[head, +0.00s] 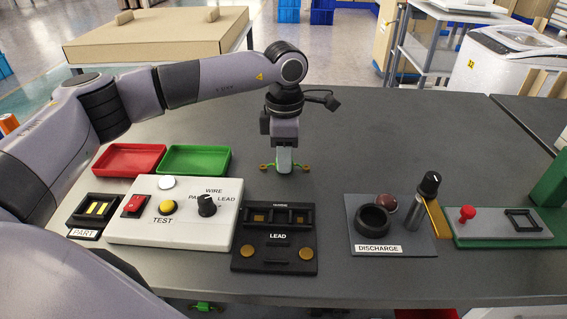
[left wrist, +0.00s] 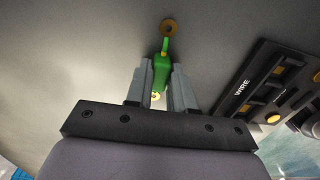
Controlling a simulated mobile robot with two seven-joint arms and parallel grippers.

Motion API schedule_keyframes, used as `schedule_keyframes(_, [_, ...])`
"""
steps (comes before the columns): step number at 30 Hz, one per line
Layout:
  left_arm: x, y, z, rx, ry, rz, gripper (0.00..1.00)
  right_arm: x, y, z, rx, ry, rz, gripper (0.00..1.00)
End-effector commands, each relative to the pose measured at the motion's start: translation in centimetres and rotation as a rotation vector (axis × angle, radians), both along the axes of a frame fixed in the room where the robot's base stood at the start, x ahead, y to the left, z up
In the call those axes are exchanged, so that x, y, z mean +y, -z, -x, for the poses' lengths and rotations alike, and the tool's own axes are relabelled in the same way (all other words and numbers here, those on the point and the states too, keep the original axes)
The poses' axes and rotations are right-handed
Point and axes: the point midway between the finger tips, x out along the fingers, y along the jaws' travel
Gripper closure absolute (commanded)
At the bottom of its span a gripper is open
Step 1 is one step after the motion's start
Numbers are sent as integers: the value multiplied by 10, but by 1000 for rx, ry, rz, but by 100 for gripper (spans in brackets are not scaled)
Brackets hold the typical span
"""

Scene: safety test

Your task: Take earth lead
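The earth lead (left wrist: 162,68) is a green piece with yellow-orange ring ends. In the left wrist view it sits between the two grey fingers of my left gripper (left wrist: 162,92), which look closed on its sides. In the head view my left gripper (head: 285,163) points down behind the black LEAD fixture (head: 274,262). The lead's ring ends (head: 305,168) stick out on both sides of the fingers, and its middle is hidden by them. I cannot tell whether the lead touches the table. My right gripper is not in view.
Left of the fixture is a white TEST box (head: 180,234) with buttons and a knob. Behind it are red (head: 130,158) and green (head: 195,158) trays. A grey DISCHARGE plate (head: 400,238) and a green-based fixture (head: 500,242) stand right. The table behind is clear.

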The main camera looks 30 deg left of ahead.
Motion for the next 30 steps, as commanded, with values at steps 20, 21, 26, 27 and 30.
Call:
schedule_keyframes(20, [0, -32, 0, -1, 0, 0, 100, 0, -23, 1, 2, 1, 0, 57])
schedule_keyframes(21, [0, -35, 0, -1, 0, 0, 100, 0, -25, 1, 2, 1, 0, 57])
schedule_keyframes(26, [0, -48, 0, -1, 0, 0, 100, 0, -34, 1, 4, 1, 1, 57])
schedule_keyframes(27, [0, -51, 0, -1, 0, 0, 100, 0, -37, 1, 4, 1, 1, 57])
schedule_keyframes(30, [0, -59, 0, -2, 0, 1, 100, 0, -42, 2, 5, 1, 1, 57])
